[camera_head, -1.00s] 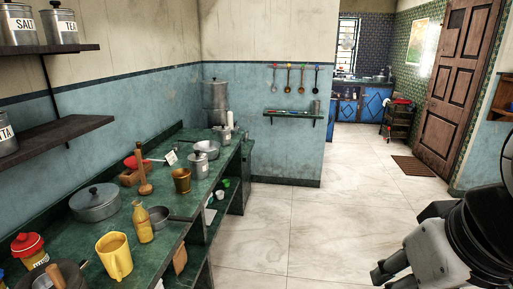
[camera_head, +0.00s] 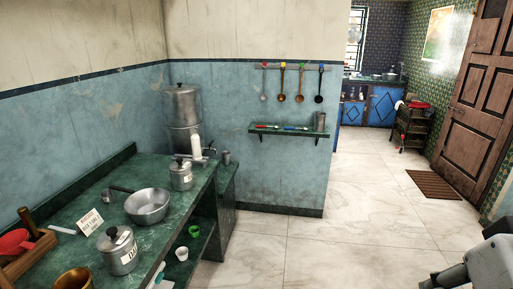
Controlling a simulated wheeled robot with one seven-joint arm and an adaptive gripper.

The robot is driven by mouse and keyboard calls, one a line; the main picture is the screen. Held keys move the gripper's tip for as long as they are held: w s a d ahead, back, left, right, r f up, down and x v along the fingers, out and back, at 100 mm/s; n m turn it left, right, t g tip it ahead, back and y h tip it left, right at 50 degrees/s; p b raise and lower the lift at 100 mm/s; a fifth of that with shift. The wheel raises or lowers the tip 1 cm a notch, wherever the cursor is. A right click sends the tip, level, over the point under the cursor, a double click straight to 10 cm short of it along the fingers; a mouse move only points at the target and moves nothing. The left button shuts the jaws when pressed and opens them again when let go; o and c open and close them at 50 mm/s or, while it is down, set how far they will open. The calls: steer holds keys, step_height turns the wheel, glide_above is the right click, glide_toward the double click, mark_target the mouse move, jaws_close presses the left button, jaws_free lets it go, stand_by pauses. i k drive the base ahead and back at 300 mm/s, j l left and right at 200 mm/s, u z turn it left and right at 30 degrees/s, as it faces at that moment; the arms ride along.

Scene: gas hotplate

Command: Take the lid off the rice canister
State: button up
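Two lidded metal canisters stand on the green counter. The nearer canister (camera_head: 120,256) has a dark knob on its lid and a label turned partly away that may read "DAL". The farther canister (camera_head: 181,176) stands near the counter's far end, lid on, its label too small to read. I cannot tell whether either is the rice canister. My gripper (camera_head: 440,281) is at the lower right edge, far from both canisters and over the floor. Its fingers are partly cut off, and I see nothing held.
A metal bowl (camera_head: 147,206), a small sign (camera_head: 90,222), a brass cup (camera_head: 73,280) and a wooden box (camera_head: 28,254) share the green counter (camera_head: 85,206). A tall steel container (camera_head: 182,106) stands in the corner. The tiled floor (camera_head: 335,235) is clear.

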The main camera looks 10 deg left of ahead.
mark_target(181, 165)
steer(key=i+u, duration=0.1)
steer(key=i, duration=0.4)
steer(key=i+l+u, duration=0.1)
steer(key=i, duration=0.4)
steer(key=i+l+u, duration=0.1)
steer(key=i, duration=0.4)
steer(key=i+u, duration=0.4)
steer(key=i+l+u, duration=0.15)
steer(key=u, duration=0.3)
steer(key=i+l+u, duration=0.6)
steer(key=u, duration=0.25)
steer(key=i+l+u, duration=0.15)
steer(key=l+u, duration=0.25)
